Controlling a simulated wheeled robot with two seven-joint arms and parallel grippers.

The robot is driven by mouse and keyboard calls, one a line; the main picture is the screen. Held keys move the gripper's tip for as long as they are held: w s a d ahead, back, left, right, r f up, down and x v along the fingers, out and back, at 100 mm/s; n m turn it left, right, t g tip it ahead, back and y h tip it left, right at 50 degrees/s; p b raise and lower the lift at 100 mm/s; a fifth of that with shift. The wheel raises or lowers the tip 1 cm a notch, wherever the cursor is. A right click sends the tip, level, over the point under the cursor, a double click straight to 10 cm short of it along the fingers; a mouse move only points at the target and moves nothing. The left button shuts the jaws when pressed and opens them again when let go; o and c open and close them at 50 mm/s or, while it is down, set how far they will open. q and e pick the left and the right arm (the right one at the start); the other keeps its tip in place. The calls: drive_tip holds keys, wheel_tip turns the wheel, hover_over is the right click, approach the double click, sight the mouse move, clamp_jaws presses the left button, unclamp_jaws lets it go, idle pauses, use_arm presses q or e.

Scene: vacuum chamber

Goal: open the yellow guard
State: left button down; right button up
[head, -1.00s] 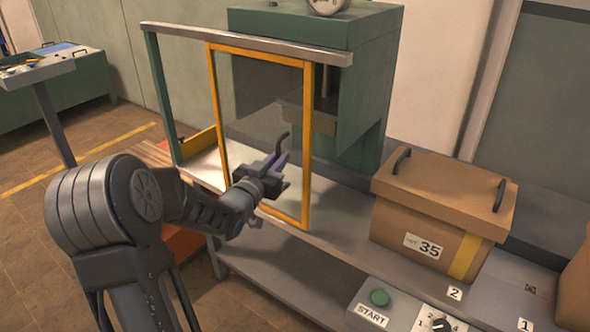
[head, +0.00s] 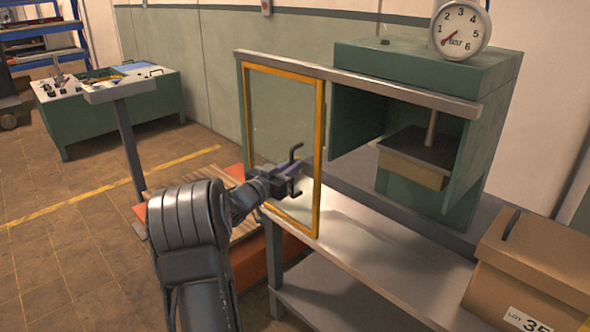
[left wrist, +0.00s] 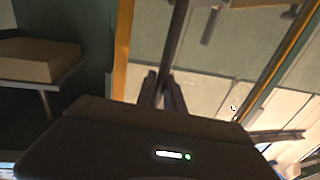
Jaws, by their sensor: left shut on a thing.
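The yellow guard (head: 318,150) is a clear panel in a yellow frame, hanging under a grey rail (head: 400,90). It stands at the rail's left end, to the left of the green chamber (head: 490,110), whose front opening is uncovered. My left gripper (head: 288,174) is shut on the guard's dark upright handle (head: 297,152). In the left wrist view the two fingers (left wrist: 161,92) close around the handle bar (left wrist: 179,40), with the yellow frame (left wrist: 122,50) beside it. My right gripper is not in view.
A round gauge (head: 460,28) sits on the chamber, and a tan block (head: 413,170) is inside. A cardboard box (head: 535,270) stands at the bench's right. A post-mounted panel (head: 120,90) and a green bench (head: 95,115) stand at left. The bench top (head: 350,245) is clear in front.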

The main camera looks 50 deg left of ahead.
use_arm(q)
drive_tip(key=shift+a, duration=0.2)
drive_tip(key=c, duration=1.5)
unclamp_jaws()
drive_tip(key=shift+o, duration=0.2)
drive_tip(key=shift+d, duration=0.1)
drive_tip(key=v, duration=0.7)
drive_tip(key=shift+s+b, duration=0.4)
drive_tip(key=shift+b, duration=0.05)
